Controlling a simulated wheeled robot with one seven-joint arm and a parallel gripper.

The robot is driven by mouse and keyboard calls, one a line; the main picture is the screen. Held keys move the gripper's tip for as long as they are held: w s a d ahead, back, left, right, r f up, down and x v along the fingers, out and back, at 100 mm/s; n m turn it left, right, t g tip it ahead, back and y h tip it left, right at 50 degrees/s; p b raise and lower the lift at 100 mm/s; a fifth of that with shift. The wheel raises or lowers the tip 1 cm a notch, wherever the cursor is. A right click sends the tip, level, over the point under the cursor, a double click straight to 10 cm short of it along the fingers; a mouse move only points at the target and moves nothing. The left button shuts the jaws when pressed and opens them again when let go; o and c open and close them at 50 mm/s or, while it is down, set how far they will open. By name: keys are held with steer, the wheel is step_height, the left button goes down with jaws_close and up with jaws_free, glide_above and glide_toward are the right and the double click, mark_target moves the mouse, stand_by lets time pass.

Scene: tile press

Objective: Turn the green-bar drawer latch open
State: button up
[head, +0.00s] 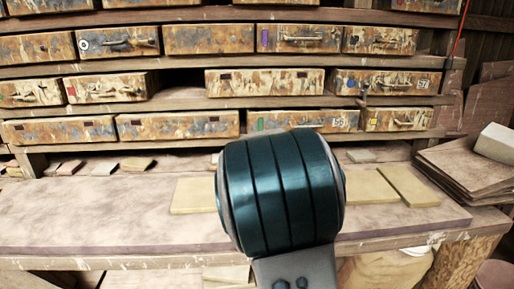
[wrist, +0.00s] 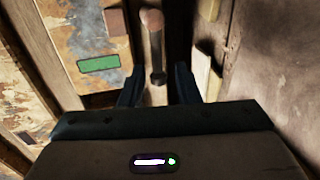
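The green-bar drawer (head: 303,121) is in the lowest drawer row in the head view. Its green bar (head: 260,124) shows just above my dark teal arm link. In the wrist view, the green bar (wrist: 98,64) is on the worn drawer front at left. A latch (wrist: 154,45) with a rounded brown end and a darker shaft stands right of it, pointing up in the picture. My gripper (wrist: 158,88) is open, with its two dark fingers on either side of the latch's lower part. I cannot tell whether they touch it. In the head view my arm hides the gripper and latch.
A workbench (head: 110,215) runs below the drawers, with yellowish tiles (head: 408,186) on it. Stacked boards (head: 470,168) with a pale block (head: 494,143) stand at right. In the wrist view, a pale piece (wrist: 202,72) lies close to the right finger.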

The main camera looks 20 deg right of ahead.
steer(key=shift+s+r, duration=0.1)
steer(key=p+v, duration=0.6)
steer(key=v, duration=0.7)
steer(key=shift+s+p, duration=0.25)
steer(key=shift+p, duration=0.15)
steer(key=shift+a, duration=0.2)
